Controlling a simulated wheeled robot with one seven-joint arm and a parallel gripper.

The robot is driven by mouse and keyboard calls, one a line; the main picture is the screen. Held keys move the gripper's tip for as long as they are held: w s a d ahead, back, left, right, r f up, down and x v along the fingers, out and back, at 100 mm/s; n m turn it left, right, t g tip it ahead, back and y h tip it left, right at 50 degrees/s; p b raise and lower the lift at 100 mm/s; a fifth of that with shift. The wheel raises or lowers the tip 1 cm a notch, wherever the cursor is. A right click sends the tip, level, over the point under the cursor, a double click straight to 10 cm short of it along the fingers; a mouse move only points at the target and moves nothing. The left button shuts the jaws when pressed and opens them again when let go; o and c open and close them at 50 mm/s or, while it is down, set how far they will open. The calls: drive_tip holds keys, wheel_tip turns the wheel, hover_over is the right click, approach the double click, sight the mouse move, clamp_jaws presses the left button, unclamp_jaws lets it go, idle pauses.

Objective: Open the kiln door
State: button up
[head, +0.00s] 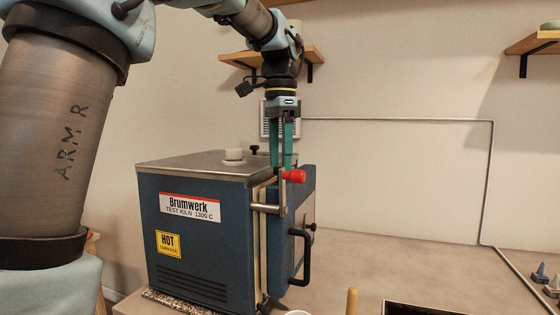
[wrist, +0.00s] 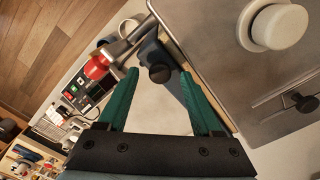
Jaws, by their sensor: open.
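The kiln (head: 205,235) is a blue box with a grey metal top, standing on the worktop. Its door (head: 302,215) is on the right side, with a black bar handle (head: 304,258). A cream strip shows between body and door; I cannot tell if there is a gap. A metal latch lever with a red knob (head: 294,176) stands at the door's upper edge; the red knob is left of the fingers in the wrist view (wrist: 96,67). My gripper (head: 281,166) points down, its green fingers open, just above and beside the red knob, holding nothing.
A white plug (wrist: 278,26) sits on the kiln top. Wooden shelves (head: 315,54) hang on the back wall. The worktop (head: 400,265) right of the kiln is mostly clear, with a dark tray (head: 415,309) and a wooden handle (head: 352,300) at the front edge.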

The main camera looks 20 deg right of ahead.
drive_tip(key=shift+f, duration=0.5)
clamp_jaws()
idle(1.2)
